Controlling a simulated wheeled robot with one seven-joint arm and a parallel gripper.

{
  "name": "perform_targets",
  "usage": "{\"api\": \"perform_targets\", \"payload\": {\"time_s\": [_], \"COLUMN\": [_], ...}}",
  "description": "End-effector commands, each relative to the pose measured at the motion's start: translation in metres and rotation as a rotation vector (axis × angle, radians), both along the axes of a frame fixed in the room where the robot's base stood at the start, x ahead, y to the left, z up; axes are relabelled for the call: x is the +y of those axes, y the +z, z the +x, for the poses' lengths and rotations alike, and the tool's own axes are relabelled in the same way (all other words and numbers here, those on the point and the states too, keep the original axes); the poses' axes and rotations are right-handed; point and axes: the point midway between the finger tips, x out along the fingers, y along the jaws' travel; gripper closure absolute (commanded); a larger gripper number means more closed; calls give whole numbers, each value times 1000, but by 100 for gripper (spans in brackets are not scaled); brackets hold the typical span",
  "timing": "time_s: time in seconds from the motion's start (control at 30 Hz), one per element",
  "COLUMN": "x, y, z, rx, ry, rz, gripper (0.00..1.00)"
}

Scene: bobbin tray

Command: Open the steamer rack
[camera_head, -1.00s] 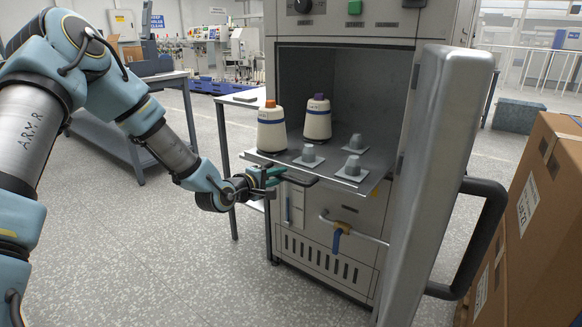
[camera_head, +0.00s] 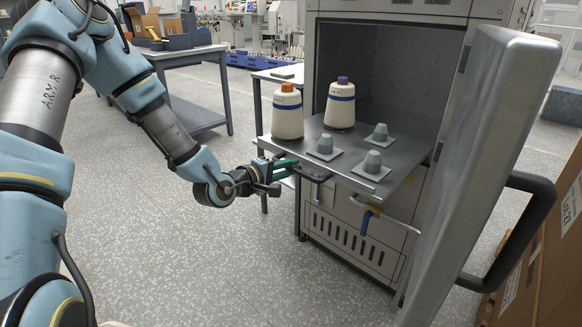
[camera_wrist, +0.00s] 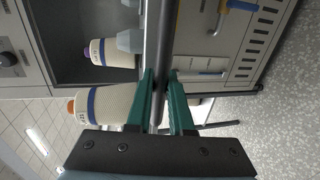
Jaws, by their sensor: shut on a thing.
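The steamer rack (camera_head: 330,163) is a flat metal shelf sticking out of the front of the open steamer (camera_head: 385,70). A cone with an orange tip (camera_head: 287,112) and a cone with a purple tip (camera_head: 340,104) stand upright on it, beside three empty grey holders, one of them at the front right (camera_head: 372,167). My gripper (camera_head: 290,166) is at the rack's front edge. In the wrist view its green fingers (camera_wrist: 163,95) are shut around the rack's dark handle bar (camera_wrist: 162,50). The rack's back part inside the chamber is partly hidden.
The thick steamer door (camera_head: 480,170) stands open at the right with a black handle (camera_head: 535,215). Cardboard boxes (camera_head: 550,250) stand behind it. A valve with a blue lever (camera_head: 366,222) sits below the rack. The floor in front (camera_head: 240,265) is clear.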

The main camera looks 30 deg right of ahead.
Motion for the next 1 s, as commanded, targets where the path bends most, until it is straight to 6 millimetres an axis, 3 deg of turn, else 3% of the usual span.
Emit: {"api": "perform_targets", "payload": {"time_s": [0.03, 0.07, 0.3, 0.67, 1.0], "x": [0, 0, 0, 6, 64], "y": [0, 0, 0, 1, 13], "z": [1, 1, 1, -1, -15], "rx": [0, 0, 0, 1, 0], "ry": [1, 2, 1, 1, 5], "rz": [0, 0, 0, 1, 1], "gripper": [100, 79, 52, 51, 51]}}
